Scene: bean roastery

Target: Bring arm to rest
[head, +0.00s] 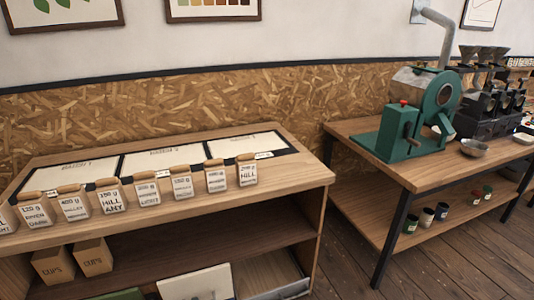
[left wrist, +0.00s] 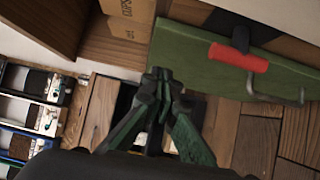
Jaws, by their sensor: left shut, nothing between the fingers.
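My left gripper (left wrist: 157,92) is in the left wrist view, with its dark fingers together and nothing between them. It hangs over a wooden floor and is apart from the things around it. Neither of my arms nor grippers shows in the head view. My right gripper is in neither view.
A wooden shelf unit (head: 318,178) bears labelled jars (head: 112,200) along its front edge and boxes (head: 93,257) below. A second table (head: 350,128) holds a green roaster (head: 405,128). A green board with a red handle (left wrist: 238,57) lies near my left gripper.

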